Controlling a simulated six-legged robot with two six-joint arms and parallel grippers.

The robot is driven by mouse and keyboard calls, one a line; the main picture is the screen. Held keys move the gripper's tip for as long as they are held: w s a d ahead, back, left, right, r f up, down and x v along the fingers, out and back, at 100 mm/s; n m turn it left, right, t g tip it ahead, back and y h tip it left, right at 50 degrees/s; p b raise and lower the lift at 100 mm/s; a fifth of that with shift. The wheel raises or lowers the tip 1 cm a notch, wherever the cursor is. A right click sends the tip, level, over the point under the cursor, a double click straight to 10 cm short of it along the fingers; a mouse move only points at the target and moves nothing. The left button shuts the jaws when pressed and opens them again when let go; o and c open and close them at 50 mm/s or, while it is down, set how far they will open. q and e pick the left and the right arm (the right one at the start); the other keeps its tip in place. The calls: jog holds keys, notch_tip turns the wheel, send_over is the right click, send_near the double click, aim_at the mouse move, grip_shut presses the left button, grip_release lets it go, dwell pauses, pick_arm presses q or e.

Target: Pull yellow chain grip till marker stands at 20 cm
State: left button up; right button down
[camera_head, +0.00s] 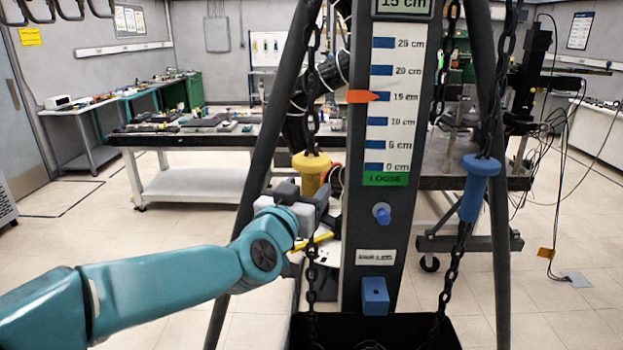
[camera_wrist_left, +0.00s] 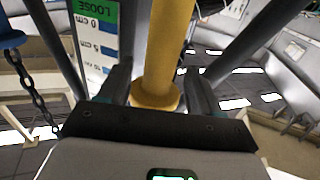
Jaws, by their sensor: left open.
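The yellow chain grip (camera_head: 311,170) hangs on the left chain, beside the scale board. It also shows in the left wrist view (camera_wrist_left: 160,55), between my two fingers. My left gripper (camera_head: 322,196) is open around the lower part of the grip; whether a finger touches it I cannot tell. The orange marker (camera_head: 363,97) points at 15 cm on the white scale (camera_head: 392,107), which runs from 0 to 25 cm. The display (camera_head: 403,5) above reads 15 cm. My right gripper is not in view.
A blue grip (camera_head: 479,176) hangs on the right chain. Dark stand legs (camera_head: 269,130) flank the grey column (camera_head: 372,255). A black bin (camera_head: 455,335) is below. A blue knob (camera_head: 382,213) and blue block (camera_head: 375,295) stick out from the column. Benches stand behind.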

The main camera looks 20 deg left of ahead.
aim_at(308, 188)
pick_arm(q)
jog(key=shift+w+r, duration=0.1)
jog(key=shift+w, duration=1.1)
jog(key=shift+w+p, duration=0.3)
jog(key=shift+w, duration=0.25)
jog(key=shift+d, duration=0.1)
jog(key=shift+c, duration=0.3)
